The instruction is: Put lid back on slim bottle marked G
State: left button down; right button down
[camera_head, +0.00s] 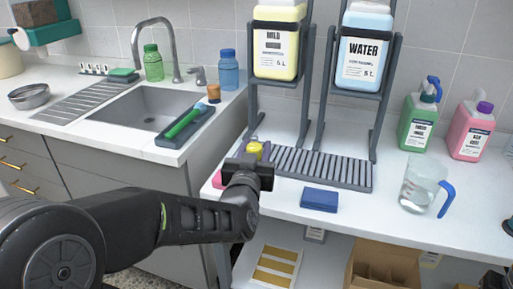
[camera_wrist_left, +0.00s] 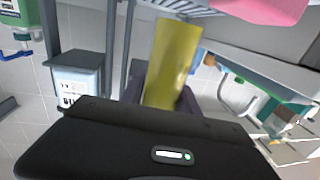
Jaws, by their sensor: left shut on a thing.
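My left gripper (camera_head: 257,160) is over the left end of the counter by the drip grate, seen from behind. It is shut on a yellow cylinder (camera_wrist_left: 172,62), which stands out beyond the fingers in the left wrist view. The cylinder's yellow end also shows in the head view (camera_head: 254,147). I see no letter on it, and cannot tell whether it is the slim bottle or its lid. A pink thing (camera_head: 217,180) lies beside the gripper, partly hidden; a pink shape is also in the wrist view (camera_wrist_left: 268,8). My right gripper is out of view. No G mark is readable.
Racks hold a yellow MILD jug (camera_head: 277,40) and a blue WATER jug (camera_head: 364,48) above the grate (camera_head: 320,168). A blue sponge (camera_head: 319,200) and clear pitcher (camera_head: 420,187) stand right. Green (camera_head: 153,63) and blue (camera_head: 228,70) bottles stand by the sink.

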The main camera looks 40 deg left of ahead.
pick_arm(q)
jog(key=c, duration=1.5)
grip_release()
grip_shut()
